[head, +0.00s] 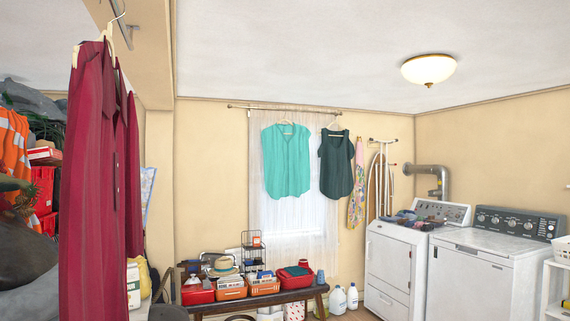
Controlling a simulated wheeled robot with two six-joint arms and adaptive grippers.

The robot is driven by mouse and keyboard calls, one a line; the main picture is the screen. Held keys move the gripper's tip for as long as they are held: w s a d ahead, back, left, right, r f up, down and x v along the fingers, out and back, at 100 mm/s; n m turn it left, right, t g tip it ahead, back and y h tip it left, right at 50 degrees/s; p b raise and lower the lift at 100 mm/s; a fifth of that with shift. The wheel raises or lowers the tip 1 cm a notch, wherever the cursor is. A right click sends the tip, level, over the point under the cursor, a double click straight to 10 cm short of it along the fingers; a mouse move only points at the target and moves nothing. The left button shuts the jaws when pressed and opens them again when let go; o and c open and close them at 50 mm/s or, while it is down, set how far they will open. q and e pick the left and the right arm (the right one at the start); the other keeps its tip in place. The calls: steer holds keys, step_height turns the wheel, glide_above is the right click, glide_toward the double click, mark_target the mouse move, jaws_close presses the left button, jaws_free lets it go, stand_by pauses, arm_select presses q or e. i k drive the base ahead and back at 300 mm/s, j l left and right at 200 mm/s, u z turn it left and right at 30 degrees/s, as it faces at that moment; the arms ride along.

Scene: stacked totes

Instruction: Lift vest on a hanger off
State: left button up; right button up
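Two sleeveless vest-like tops hang on hangers from a rod across the window. One is teal (287,160) and the other, to its right, is dark green (336,165). They hang apart from each other. A maroon striped garment (92,170) hangs close by at the left on a pale hanger (106,35) with a metal hook. An orange garment with pale stripes (12,145) shows at the left edge, partly cut off; its hanger cannot be seen. Neither of my grippers is in view.
A dark bench (265,300) with red and orange boxes stands below the window. A washer (495,262) and dryer (390,262) stand at the right. White jugs (337,299) sit on the floor between. Grey bulky items (28,252) crowd the lower left.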

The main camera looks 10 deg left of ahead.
mark_target(336, 151)
steer(key=i, duration=0.8)
steer(key=i+u, duration=0.1)
steer(key=i, duration=1.45)
steer(key=i+l, duration=0.1)
steer(key=i, duration=0.65)
steer(key=i+u, duration=0.1)
steer(key=i, duration=0.7)
steer(key=i+l, duration=0.15)
steer(key=i, duration=0.6)
steer(key=i+l, duration=0.15)
steer(key=i, duration=0.65)
steer(key=i+l+u, duration=0.1)
steer(key=i, duration=0.65)
